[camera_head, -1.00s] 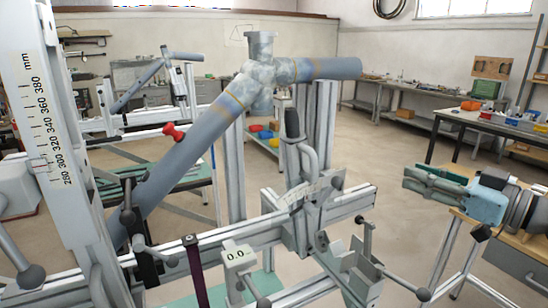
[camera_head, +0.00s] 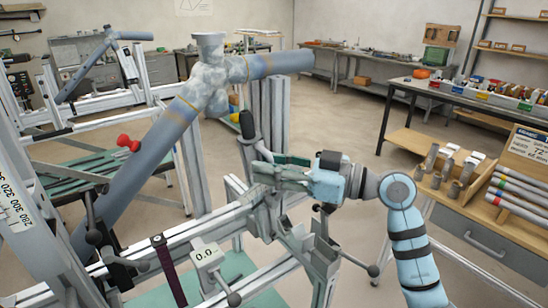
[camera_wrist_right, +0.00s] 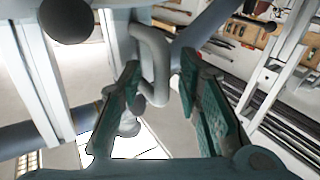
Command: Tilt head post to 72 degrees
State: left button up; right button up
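The aluminium head post (camera_head: 270,105) stands about upright behind the head tube joint (camera_head: 210,75) of the bike frame. A black-knobbed lever (camera_head: 247,125) rises in front of it. A small display (camera_head: 206,256) on the rail reads 0.0. My right gripper (camera_head: 256,168) reaches in from the right at the post's fixture, below the lever. In the right wrist view its two green-padded fingers (camera_wrist_right: 158,62) are apart, on either side of a grey loop handle (camera_wrist_right: 153,45). I cannot tell whether they touch it. My left gripper is out of view.
A ruled post (camera_head: 14,200) stands at the left edge. A bench (camera_head: 470,215) with tubes stands at right. Clamp handles (camera_head: 372,270) stick out below my right gripper.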

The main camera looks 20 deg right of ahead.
jog(key=shift+w+a+f, duration=0.1)
jog(key=shift+w+a, duration=0.05)
grip_shut()
jog(key=shift+n+h, duration=0.6)
jog(key=shift+n, duration=0.3)
jog(key=shift+s+a+f+p, duration=0.15)
jog(key=shift+s+a+p, duration=0.1)
jog(key=shift+a, duration=0.4)
jog(key=shift+s+a+f+p, duration=0.15)
jog(key=shift+s+a, duration=0.15)
jog(key=shift+a, duration=0.3)
jog(key=shift+s+a+f+p, duration=0.15)
jog(key=shift+s+a+p, duration=0.1)
jog(key=shift+a, duration=0.4)
grip_release()
jog(key=shift+d, duration=0.15)
